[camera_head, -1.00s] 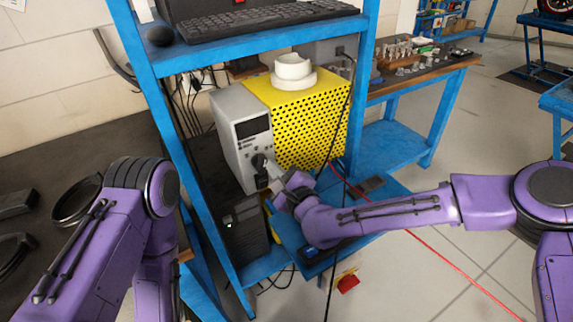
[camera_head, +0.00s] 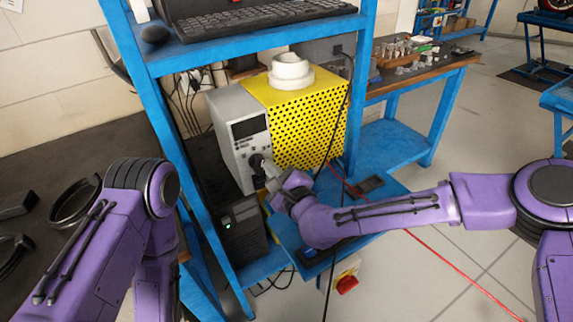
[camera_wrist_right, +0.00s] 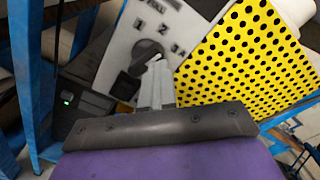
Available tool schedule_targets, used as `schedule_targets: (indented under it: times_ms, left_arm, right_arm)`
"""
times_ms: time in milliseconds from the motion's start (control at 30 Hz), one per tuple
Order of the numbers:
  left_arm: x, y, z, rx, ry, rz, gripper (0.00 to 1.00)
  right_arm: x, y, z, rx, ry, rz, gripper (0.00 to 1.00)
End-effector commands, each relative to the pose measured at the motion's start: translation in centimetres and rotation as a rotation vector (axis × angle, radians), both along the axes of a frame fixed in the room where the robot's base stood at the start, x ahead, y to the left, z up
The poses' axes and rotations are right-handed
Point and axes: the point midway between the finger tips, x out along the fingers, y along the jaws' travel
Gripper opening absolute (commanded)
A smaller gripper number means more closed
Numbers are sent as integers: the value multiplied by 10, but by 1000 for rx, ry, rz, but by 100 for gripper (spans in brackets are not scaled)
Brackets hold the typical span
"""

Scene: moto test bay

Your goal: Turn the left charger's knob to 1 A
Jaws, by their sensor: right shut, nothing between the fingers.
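The left charger (camera_head: 233,142) is a grey upright box with a dark display, standing on the blue rack's shelf. Its dark knob (camera_head: 256,161) is on the lower front; it also shows in the right wrist view (camera_wrist_right: 146,50), with printed marks including 1 and 2 around it. My right gripper (camera_head: 269,170) is at the knob, shut with nothing held. In the wrist view its pale fingertips (camera_wrist_right: 157,64) overlap the knob's edge; I cannot tell whether they touch. The knob's setting is not readable. My left arm shows at the left, but its gripper is out of view.
A yellow perforated box (camera_head: 306,125) with a white round piece (camera_head: 291,71) on top stands right beside the charger. A black unit with a green light (camera_head: 242,225) is below. A blue rack post (camera_head: 177,150) stands left, and cables hang behind.

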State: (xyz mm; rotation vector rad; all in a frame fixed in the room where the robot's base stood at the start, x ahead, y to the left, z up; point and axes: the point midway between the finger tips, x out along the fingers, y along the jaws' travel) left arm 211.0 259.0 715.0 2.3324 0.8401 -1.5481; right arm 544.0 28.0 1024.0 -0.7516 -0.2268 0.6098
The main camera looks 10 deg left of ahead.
Motion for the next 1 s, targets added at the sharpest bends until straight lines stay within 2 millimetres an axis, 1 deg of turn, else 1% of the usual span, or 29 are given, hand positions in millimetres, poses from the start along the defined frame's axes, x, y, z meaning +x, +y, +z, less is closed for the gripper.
schedule_targets:
  times_ms: [33,1000]
  left_arm:
    - [0,0,2,0,0,0,60]
    - [0,0,-2,0,0,0,60]
  right_arm:
    - [14,-3,31,36,-48,-28,0]
    - [13,3,36,38,-48,-38,0]
